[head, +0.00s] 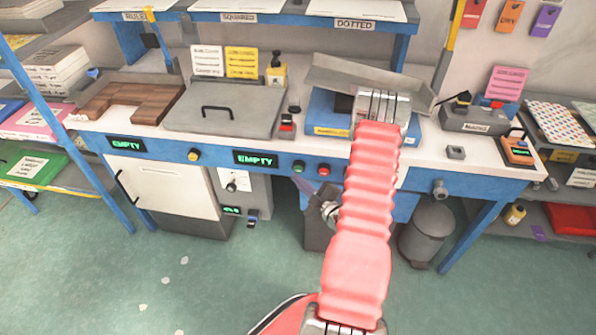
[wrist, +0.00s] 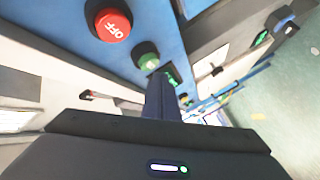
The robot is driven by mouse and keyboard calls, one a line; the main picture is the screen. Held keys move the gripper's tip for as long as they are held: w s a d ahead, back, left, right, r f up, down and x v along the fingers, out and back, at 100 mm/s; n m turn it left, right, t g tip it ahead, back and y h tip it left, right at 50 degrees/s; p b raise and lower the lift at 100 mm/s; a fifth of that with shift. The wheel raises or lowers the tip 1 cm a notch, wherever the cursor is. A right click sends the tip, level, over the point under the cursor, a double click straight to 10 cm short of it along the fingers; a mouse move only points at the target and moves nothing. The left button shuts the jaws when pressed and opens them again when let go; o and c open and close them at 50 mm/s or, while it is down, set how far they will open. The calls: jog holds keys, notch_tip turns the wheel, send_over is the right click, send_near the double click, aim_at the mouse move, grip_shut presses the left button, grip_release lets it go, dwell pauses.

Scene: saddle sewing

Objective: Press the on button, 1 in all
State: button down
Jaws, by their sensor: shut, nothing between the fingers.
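The green on button (head: 299,166) sits on the blue front panel of the bench, left of the red off button (head: 323,170). In the wrist view the green button (wrist: 148,61) is just beyond my fingertips, and the red button marked OFF (wrist: 112,25) is to its upper left. My gripper (wrist: 160,80) is shut and empty, its dark fingers pointing towards the panel near the green button. I cannot tell whether the tips touch it; a gap seems to show. In the head view my gripper is small and partly behind my arm, below the buttons.
A lit EMPTY display (head: 256,159) is left of the green button, and a yellow button (head: 194,155) is farther left. A grey flat press with a handle (head: 219,108) stands on the bench. A grey bin (head: 428,232) stands on the floor below right.

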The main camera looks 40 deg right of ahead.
jog(key=shift+d, duration=0.1)
jog(key=shift+w+d, duration=0.2)
jog(key=shift+d, duration=0.05)
